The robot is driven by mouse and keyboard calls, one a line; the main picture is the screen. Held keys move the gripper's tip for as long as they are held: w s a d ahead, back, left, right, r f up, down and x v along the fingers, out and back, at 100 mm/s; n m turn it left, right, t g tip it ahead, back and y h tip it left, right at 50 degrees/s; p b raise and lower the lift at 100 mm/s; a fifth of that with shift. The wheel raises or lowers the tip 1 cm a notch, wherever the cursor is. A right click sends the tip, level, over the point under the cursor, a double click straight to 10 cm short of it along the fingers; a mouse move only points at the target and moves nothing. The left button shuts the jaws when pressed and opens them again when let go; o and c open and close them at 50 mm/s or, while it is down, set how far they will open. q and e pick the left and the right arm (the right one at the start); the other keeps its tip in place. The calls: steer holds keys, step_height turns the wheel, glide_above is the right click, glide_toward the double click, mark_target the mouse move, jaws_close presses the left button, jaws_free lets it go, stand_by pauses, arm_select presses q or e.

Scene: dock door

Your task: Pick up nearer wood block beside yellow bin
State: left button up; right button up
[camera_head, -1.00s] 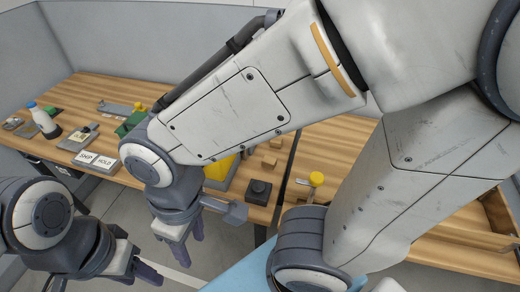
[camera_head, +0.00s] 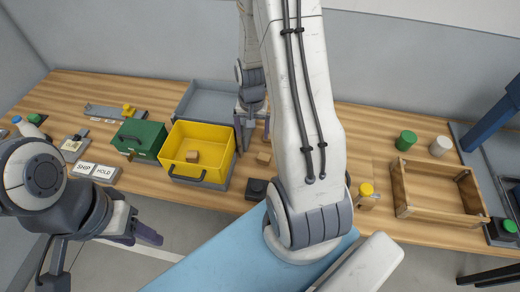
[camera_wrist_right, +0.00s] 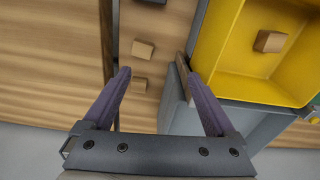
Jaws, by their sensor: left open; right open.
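The yellow bin (camera_head: 222,178) stands on the bench left of my right gripper, and in the right wrist view (camera_wrist_right: 222,50) it is at the right. The nearer wood block (camera_head: 264,158) lies on the bench just right of it and shows in the wrist view (camera_wrist_right: 143,49). A farther wood block (camera_wrist_right: 141,83) lies behind it, largely hidden by my arm in the head view. My right gripper (camera_wrist_right: 157,74) is open and empty above the bench, its fingertips either side of the blocks in the picture. My left gripper (camera_head: 148,234) is open and empty in front of the bench.
Another wood block (camera_head: 192,156) lies inside the bin. A black button box (camera_head: 257,189) sits near the front edge. A green box (camera_head: 138,138) and a grey tray (camera_head: 205,101) adjoin the bin. A wooden crate (camera_head: 437,213) and a yellow-capped item (camera_head: 366,190) are right.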

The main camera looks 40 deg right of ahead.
steer(key=s+d+f+m, duration=0.1)
steer(key=d+f+m, duration=0.1)
steer(key=d+f, duration=0.2)
steer(key=p, duration=0.1)
glide_above(264, 157)
steer(key=shift+m+g, duration=0.3)
step_height(264, 157, down, 5)
steer(key=shift+w+r, duration=0.1)
steer(key=shift+f+p, duration=0.95)
steer(key=shift+f, duration=1.95)
steer(key=c, duration=1.4)
